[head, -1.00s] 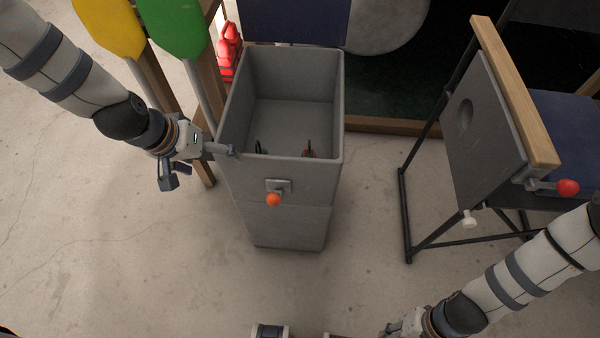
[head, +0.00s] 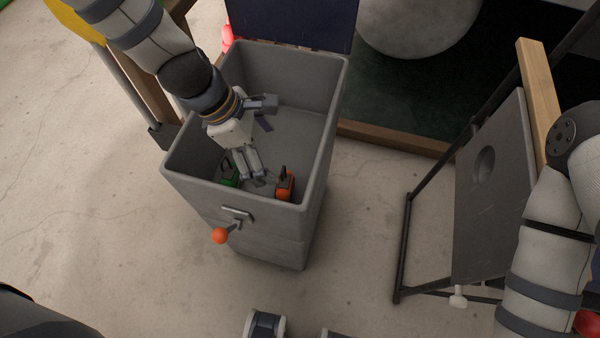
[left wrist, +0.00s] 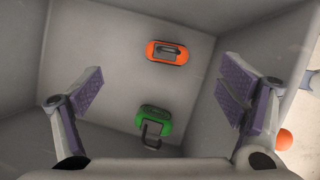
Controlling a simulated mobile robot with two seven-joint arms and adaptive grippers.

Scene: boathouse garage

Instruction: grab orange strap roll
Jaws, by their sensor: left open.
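The orange strap roll (head: 285,186) lies in the grey bin (head: 335,130), near its front wall. In the left wrist view the orange roll (left wrist: 167,52) shows at upper middle, lying on the bin floor with a dark buckle. A green roll (head: 229,172) lies to its left; in the left wrist view it (left wrist: 154,122) sits lower, between my fingers. My left gripper (head: 258,142) reaches down into the bin, open and empty; its padded fingers are spread wide in the left wrist view (left wrist: 160,98). My right arm shows at the right edge, but its gripper is out of frame.
The bin's walls surround my left gripper. An orange-knobbed latch (head: 220,235) sticks out of the front, and the dark lid (head: 290,20) stands open behind. A grey panel with a wooden rail (head: 541,95) stands to the right.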

